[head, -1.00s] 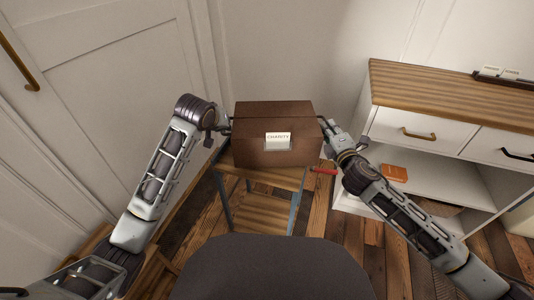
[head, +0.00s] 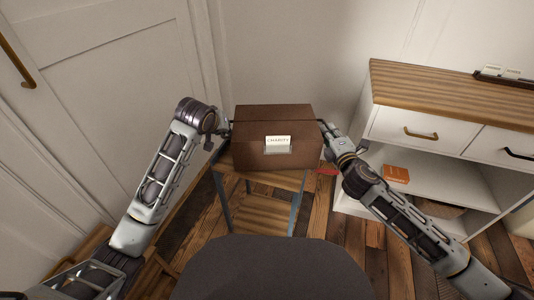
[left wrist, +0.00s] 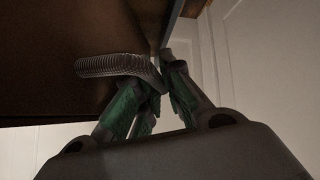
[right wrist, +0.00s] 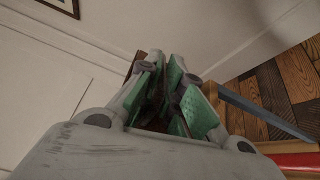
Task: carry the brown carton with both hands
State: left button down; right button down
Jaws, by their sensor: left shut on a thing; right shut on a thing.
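The brown carton (head: 255,155) has a white label reading CHARITY on its front. It is level, between my two grippers, at the top of a small wooden stool (head: 240,183); I cannot tell whether it touches the stool. My left gripper (head: 226,127) is shut at the carton's left side; the carton's dark underside or wall (left wrist: 50,60) fills the upper left of the left wrist view. My right gripper (head: 328,128) is shut at the carton's right side. In the right wrist view its green-padded fingers (right wrist: 167,75) hide most of what they hold.
A white cabinet (head: 393,125) with a wooden top stands close on the right, an orange box (head: 396,174) on its shelf. A red thing (head: 327,171) shows beside the stool. A dark chair back (head: 270,268) is in front. A white door (head: 100,90) is at left.

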pick_arm(q)
jog(key=shift+d+f+b, duration=0.15)
jog(key=shift+f+b, duration=0.55)
jog(key=shift+b, duration=0.05)
pick_arm(e)
jog(key=shift+a+f, duration=0.2)
jog(key=shift+f, duration=0.5)
pick_arm(q)
jog(key=c, duration=1.5)
grip_release()
jog(key=shift+c, duration=0.2)
pick_arm(e)
jog(key=c, duration=1.6)
grip_release()
jog(key=shift+o, duration=0.2)
jog(key=shift+d, duration=0.1)
pick_arm(q)
jog(key=v, duration=1.2)
pick_arm(e)
jog(key=shift+d, duration=0.1)
jog(key=shift+s, duration=0.1)
jog(key=v, duration=1.1)
jog(key=shift+s, duration=0.35)
jog(key=shift+d+f, duration=0.1)
jog(key=shift+d, duration=0.05)
